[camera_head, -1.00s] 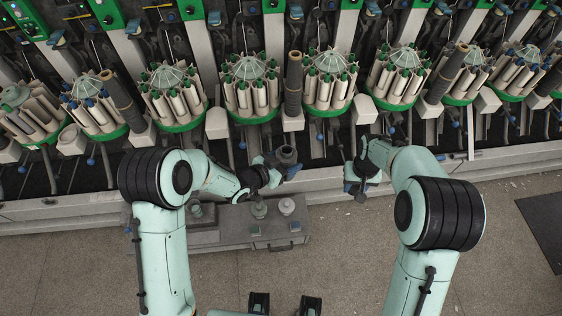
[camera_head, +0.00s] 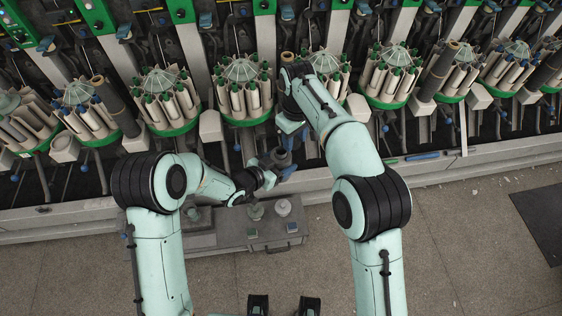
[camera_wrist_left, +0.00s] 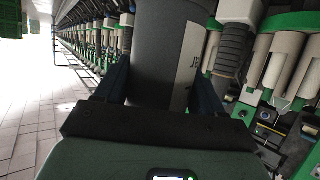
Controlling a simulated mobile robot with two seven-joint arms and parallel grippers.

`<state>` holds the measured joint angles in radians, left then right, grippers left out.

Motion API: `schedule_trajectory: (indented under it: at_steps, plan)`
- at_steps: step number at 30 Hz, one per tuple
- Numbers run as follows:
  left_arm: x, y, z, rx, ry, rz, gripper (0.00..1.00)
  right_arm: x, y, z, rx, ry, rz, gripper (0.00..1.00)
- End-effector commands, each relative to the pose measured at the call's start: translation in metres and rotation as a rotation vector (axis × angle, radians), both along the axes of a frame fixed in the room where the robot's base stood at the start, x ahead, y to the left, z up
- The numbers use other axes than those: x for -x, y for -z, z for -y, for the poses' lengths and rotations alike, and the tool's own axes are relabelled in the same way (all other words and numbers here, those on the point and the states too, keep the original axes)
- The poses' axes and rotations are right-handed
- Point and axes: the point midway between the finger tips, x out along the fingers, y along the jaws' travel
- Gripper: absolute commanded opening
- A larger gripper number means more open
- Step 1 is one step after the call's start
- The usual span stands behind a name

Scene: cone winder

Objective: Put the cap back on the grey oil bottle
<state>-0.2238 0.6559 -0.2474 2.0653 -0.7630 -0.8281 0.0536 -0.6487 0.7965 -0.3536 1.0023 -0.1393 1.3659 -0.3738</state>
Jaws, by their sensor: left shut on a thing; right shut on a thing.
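The grey oil bottle (camera_head: 282,158) stands upright in my left gripper (camera_head: 277,167), in front of the machine. In the left wrist view the dark grey bottle (camera_wrist_left: 165,50) fills the space between the two fingers, with part of a pale label showing; its top is out of frame. My left gripper is shut on its body. My right gripper (camera_head: 290,128) is right above the bottle, pointing down, close to its top. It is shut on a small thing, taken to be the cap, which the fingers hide. I cannot tell whether the cap touches the bottle neck.
A grey low case (camera_head: 232,237) stands on the floor in front of the machine, with a pale round container (camera_head: 283,208) and other small items on top. Winder stations with yarn tubes line the back. A blue tool (camera_head: 422,156) lies on the machine ledge.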

Motion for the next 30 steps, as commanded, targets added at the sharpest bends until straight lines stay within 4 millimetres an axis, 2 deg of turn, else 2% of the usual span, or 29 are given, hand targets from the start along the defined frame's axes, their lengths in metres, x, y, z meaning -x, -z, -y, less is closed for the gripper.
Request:
schedule_trajectory:
  at_steps: [1, 4, 12, 22, 30]
  plan:
    - [0.0, -0.001, 0.0, 0.001, 0.0, 0.003, 0.14, 0.0, -0.01, -0.011, -0.002, -0.042, 0.002, 0.08]
    - [0.0, -0.001, 0.0, 0.001, 0.0, 0.003, 0.14, 0.003, -0.023, -0.024, -0.002, -0.105, -0.003, 0.08]
    - [0.0, -0.001, 0.0, 0.001, 0.0, 0.003, 0.14, 0.007, -0.034, -0.034, -0.004, -0.159, -0.009, 0.08]
    - [0.0, -0.001, 0.0, 0.001, 0.0, 0.003, 0.14, 0.006, -0.03, -0.033, -0.004, -0.156, -0.009, 0.08]
    - [0.0, -0.001, 0.0, 0.001, 0.0, 0.003, 0.14, 0.007, -0.005, -0.033, -0.003, -0.155, -0.01, 0.08]
